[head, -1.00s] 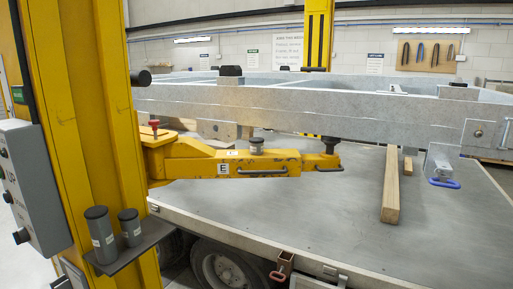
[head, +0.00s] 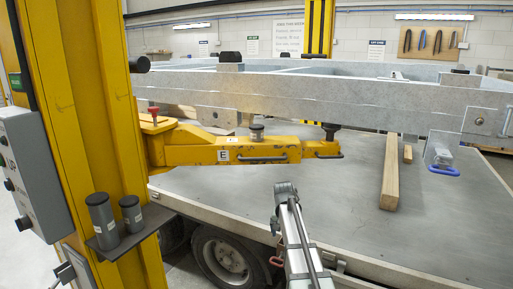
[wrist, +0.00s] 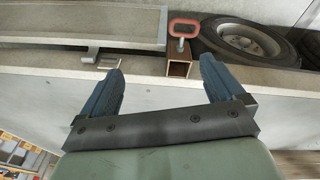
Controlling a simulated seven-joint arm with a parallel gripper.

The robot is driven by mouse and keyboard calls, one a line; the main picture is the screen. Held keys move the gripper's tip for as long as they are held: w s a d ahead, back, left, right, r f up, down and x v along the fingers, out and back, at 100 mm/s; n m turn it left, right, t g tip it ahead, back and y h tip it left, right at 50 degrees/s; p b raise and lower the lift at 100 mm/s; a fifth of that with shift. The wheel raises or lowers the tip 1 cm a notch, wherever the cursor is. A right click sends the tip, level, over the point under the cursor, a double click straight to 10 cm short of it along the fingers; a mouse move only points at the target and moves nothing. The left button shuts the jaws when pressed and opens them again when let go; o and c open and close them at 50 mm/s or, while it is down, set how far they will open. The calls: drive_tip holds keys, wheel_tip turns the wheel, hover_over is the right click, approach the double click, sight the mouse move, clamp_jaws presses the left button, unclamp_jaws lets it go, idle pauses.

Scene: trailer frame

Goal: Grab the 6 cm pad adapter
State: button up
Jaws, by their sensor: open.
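Two dark grey cylindrical adapters with black tops stand upright on a small shelf (head: 128,239) on the yellow post: a taller one (head: 101,221) and a shorter one (head: 131,214). A third small grey one (head: 257,133) with a dark top stands on the yellow lift arm (head: 200,155). Their labels are too small to read, so I cannot tell which is 6 cm. My gripper (wrist: 160,66) is open and empty in the wrist view, its two blue fingers apart above the trailer's side edge. No adapter shows in the wrist view.
A galvanised frame (head: 330,97) spans above the grey trailer deck (head: 330,185). A wooden beam (head: 391,180) lies on the deck. A red-handled clamp (wrist: 183,28) and a wheel (wrist: 243,40) are near my fingers. A grey control box (head: 35,172) is on the post.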

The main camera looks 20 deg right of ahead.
drive_tip(key=w+d+r+m+t, duration=0.1)
drive_tip(key=d+r, duration=0.1)
drive_tip(key=r, duration=0.5)
drive_tip(key=w+d+r, duration=0.2)
drive_tip(key=d+r, duration=0.1)
drive_tip(key=r, duration=0.5)
wheel_tip(320, 180, up, 32)
drive_tip(key=n+t, duration=0.2)
drive_tip(key=n, duration=0.2)
hover_over(257, 126)
drive_tip(key=s+a, duration=0.1)
drive_tip(key=s, duration=0.3)
drive_tip(key=shift+y, duration=0.3)
drive_tip(key=x, duration=1.3)
drive_tip(key=shift+w+f, duration=0.25)
drive_tip(key=shift+w, duration=0.15)
drive_tip(key=c, duration=1.5)
drive_tip(key=shift+o, duration=0.2)
drive_tip(key=shift+r, duration=0.1)
